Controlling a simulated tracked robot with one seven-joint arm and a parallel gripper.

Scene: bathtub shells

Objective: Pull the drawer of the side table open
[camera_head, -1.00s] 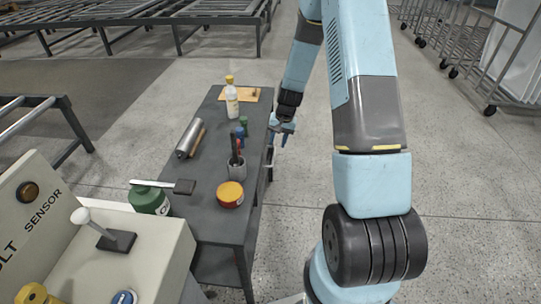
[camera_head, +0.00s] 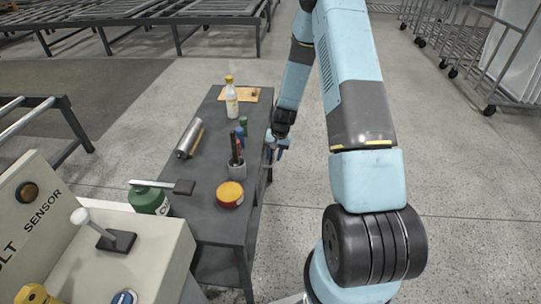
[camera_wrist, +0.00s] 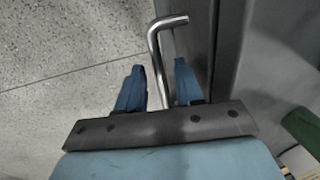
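The side table (camera_head: 205,215) is dark grey and stands left of my arm, with its right side towards my gripper (camera_head: 276,152). In the wrist view a bent metal bar handle (camera_wrist: 154,55) stands off the grey drawer front (camera_wrist: 196,30). My gripper also shows there (camera_wrist: 159,75), its two blue fingers on either side of the bar. The fingers are apart, with gaps to the bar visible, so they are around it but not closed on it. The lower part of the handle is hidden behind the gripper body. The drawer looks flush, but its edges are hard to see.
A control console (camera_head: 130,255) stands at the near left.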

